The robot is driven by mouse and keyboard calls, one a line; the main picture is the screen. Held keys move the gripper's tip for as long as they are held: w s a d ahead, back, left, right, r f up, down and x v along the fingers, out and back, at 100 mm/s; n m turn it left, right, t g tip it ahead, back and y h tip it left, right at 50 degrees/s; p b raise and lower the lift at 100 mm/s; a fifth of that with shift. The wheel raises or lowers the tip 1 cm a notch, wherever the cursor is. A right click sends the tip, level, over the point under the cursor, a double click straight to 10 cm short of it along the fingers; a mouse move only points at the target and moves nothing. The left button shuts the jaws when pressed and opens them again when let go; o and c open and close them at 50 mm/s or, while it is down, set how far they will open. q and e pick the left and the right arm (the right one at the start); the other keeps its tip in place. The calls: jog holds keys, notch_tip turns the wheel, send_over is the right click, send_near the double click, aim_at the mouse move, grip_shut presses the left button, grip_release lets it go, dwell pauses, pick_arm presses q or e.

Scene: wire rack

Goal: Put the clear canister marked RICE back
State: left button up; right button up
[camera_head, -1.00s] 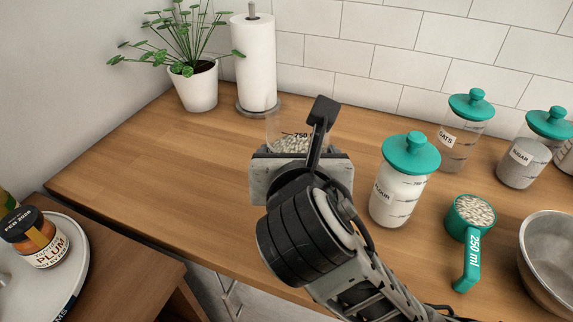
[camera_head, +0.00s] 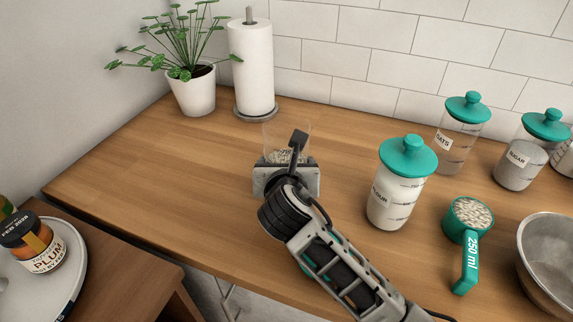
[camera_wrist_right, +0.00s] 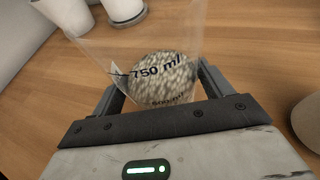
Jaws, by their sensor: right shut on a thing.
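A clear, lidless canister (camera_head: 288,137) holding white grains stands upright at the counter's middle. Its "750 ml" and "500 ml" marks show in the right wrist view (camera_wrist_right: 165,75); no RICE label is visible. My right gripper (camera_head: 287,165) is shut on this canister, with a finger on each side of it. The gripper body hides the canister's lower part, so I cannot tell whether its base touches the counter. My left gripper is not in view.
A flour canister (camera_head: 400,190) with teal lid stands right of my arm. Oats (camera_head: 462,138) and sugar (camera_head: 522,160) canisters stand behind. A grain-filled teal measuring cup (camera_head: 467,222) and metal bowl (camera_head: 550,250) are at right. Paper towels (camera_head: 252,65) and a plant (camera_head: 190,90) stand behind left. The left counter is clear.

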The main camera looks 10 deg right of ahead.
jog(key=shift+f, duration=0.1)
jog(key=shift+f, duration=0.15)
jog(key=o, duration=1.5)
jog(key=shift+f, duration=0.1)
jog(key=v, duration=1.2)
jog(key=shift+s, duration=0.1)
